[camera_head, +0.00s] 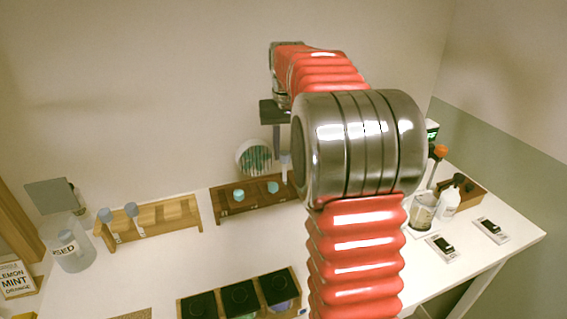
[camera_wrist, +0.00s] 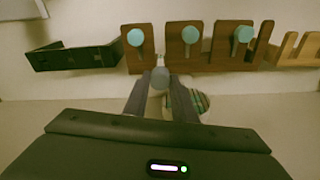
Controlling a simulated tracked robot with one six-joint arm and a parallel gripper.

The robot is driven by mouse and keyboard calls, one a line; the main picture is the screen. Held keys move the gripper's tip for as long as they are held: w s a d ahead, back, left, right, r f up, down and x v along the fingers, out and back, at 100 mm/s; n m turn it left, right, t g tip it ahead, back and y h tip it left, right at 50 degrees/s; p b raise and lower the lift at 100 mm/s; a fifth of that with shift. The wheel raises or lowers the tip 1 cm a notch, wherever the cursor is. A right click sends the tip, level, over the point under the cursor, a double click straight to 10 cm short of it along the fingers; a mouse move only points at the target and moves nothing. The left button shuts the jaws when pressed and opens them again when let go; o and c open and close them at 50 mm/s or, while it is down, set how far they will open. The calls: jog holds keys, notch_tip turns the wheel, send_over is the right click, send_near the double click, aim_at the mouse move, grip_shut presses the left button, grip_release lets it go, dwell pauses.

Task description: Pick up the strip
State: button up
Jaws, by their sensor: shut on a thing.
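My gripper (camera_wrist: 163,88) is shut on a strip (camera_wrist: 160,78) with a round grey-blue top and a pale body below it. In the head view the held strip (camera_head: 285,160) hangs under the dark fingers, in front of the back wall, above the brown rack (camera_head: 229,208). My arm hides part of that area. Two similar grey-blue-topped strips, the left one (camera_head: 105,215) and the right one (camera_head: 131,209), stand in the light wooden rack (camera_head: 165,218). Teal-topped strips (camera_wrist: 135,38) stand in the brown rack.
A round striped object (camera_head: 254,157) is behind the brown rack. A jar marked USED (camera_head: 72,252) is at left. Black-topped wooden compartments (camera_head: 240,296) stand at the front. A beaker (camera_head: 422,214) and white bottle (camera_head: 449,204) stand at right. The table between the racks and compartments is clear.

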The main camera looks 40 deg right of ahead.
notch_tip(320, 180, up, 12)
dwell(0.4)
jog(key=shift+s, duration=0.1)
dwell(1.2)
